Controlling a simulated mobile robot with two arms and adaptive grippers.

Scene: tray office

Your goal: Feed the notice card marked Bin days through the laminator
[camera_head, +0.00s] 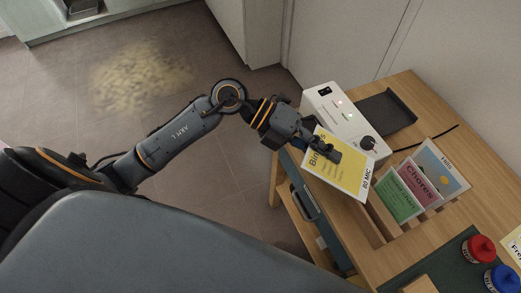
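The yellow and white notice card (345,180), with "Bin" readable and the rest of the title covered, is tilted in front of the laminator. The white laminator (350,125) stands at the desk's left edge with small lights and a dark knob on top. My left gripper (334,154) is over the card's upper left part and appears shut on it; the lower finger is hidden. The card's far edge is close to the laminator's front; I cannot tell if it is in the slot.
A dark tray (387,112) lies behind the laminator. A wooden rack (376,220) holds upright green, pink "Chores" and blue cards beside the yellow card. A red-lidded jar (480,248) and a blue-lidded jar (502,278) stand at the lower right. Desk beyond the tray is clear.

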